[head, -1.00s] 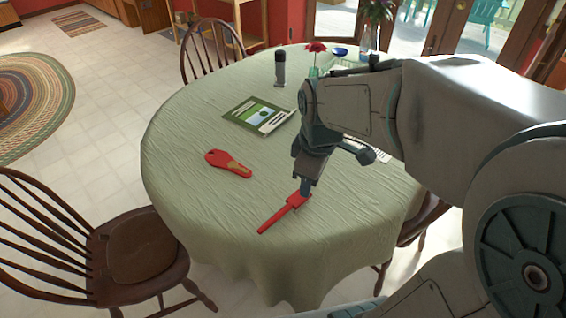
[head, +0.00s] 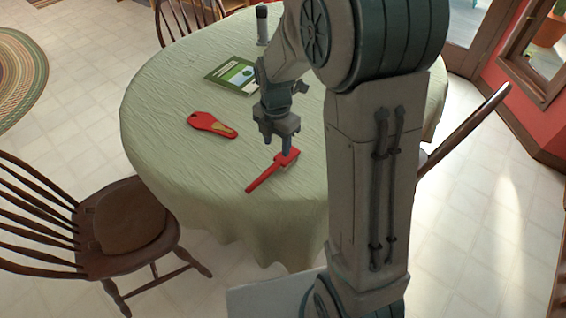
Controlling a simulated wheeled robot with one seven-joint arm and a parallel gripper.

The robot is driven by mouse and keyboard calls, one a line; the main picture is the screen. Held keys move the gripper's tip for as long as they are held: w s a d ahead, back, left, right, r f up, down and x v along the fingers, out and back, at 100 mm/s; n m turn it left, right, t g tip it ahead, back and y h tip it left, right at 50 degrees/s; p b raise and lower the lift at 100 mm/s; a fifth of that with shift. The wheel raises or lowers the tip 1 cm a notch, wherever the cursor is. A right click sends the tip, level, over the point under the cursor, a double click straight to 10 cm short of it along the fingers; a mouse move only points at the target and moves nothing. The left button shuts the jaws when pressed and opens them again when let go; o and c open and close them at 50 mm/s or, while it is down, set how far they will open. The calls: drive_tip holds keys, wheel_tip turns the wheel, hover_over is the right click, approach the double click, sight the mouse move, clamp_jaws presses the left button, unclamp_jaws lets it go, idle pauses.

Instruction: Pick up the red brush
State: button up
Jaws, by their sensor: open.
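The red brush (head: 264,177) lies on the green-clothed round table (head: 200,190) near its front edge. Its thin handle points to the lower left and its wider block end to the upper right. My gripper (head: 278,146) points down, open, with its fingers at the block end of the brush. I cannot tell whether they touch it or are just above or behind it. The far finger is partly hidden.
A red paddle-shaped thing with a tan patch (head: 213,125) lies to the left. A green book (head: 233,74) and a dark cylinder (head: 262,25) are farther back. Wooden chairs (head: 128,215) stand around the table. My arm hides the table's right part.

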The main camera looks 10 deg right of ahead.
sight(276, 163)
wheel_tip(276, 163, down, 10)
drive_tip(key=shift+w+a+r, duration=0.1)
drive_tip(key=shift+w, duration=0.05)
idle(0.4)
drive_tip(key=shift+c, duration=0.3)
clamp_jaws()
